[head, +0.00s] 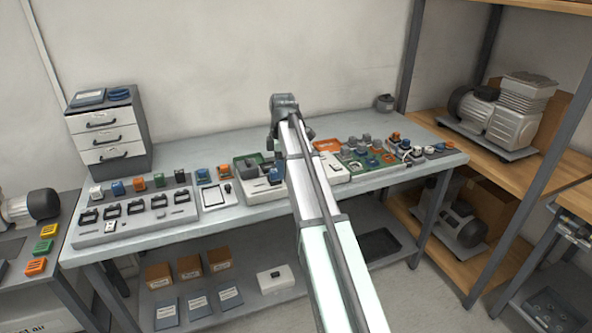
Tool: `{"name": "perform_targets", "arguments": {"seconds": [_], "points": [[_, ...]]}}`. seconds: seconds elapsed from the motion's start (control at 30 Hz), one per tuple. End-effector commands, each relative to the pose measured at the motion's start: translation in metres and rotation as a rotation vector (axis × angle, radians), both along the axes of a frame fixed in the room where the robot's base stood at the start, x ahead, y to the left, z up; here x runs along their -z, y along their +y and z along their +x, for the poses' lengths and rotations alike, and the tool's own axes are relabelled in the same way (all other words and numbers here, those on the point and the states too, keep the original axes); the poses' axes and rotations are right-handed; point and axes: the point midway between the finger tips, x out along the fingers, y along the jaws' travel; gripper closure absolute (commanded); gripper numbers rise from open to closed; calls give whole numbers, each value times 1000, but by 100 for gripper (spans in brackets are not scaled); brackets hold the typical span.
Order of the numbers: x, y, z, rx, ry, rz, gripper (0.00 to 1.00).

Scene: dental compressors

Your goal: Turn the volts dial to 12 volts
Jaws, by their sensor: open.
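My arm reaches from the bottom of the head view up over the workbench. My gripper (284,104) is at its far end, above the back of the bench, and the dark wrist hides most of its fingers. It is open. I see nothing held in it. I cannot pick out the volts dial or read any volts marking at this size. A white unit (334,168) is partly hidden behind the arm.
The grey workbench (225,211) holds a grey panel with several black handles (137,217) at left and small coloured parts (375,153) at right. A drawer cabinet (103,130) stands at the back left. Compressors (510,112) sit on wooden shelves at right.

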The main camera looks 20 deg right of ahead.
Motion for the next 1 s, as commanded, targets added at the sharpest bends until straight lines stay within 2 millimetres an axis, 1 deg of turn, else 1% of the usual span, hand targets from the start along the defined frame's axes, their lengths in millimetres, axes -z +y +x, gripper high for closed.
{"name": "perform_targets", "arguments": {"seconds": [0.03, 0.1, 0.2, 0.3, 0.37, 0.47, 0.57, 1.0], "points": [[-23, -21, 22, -9, -13, -15, 42], [-43, -42, 33, -24, -25, -33, 42], [-63, -60, 42, -41, -36, -50, 42], [-71, -70, 45, -48, -39, -60, 42], [-70, -72, 46, -51, -40, -62, 42], [-63, -72, 45, -52, -39, -62, 42], [-49, -71, 45, -51, -38, -61, 42], [27, -72, 49, -50, -38, -60, 42]]}}
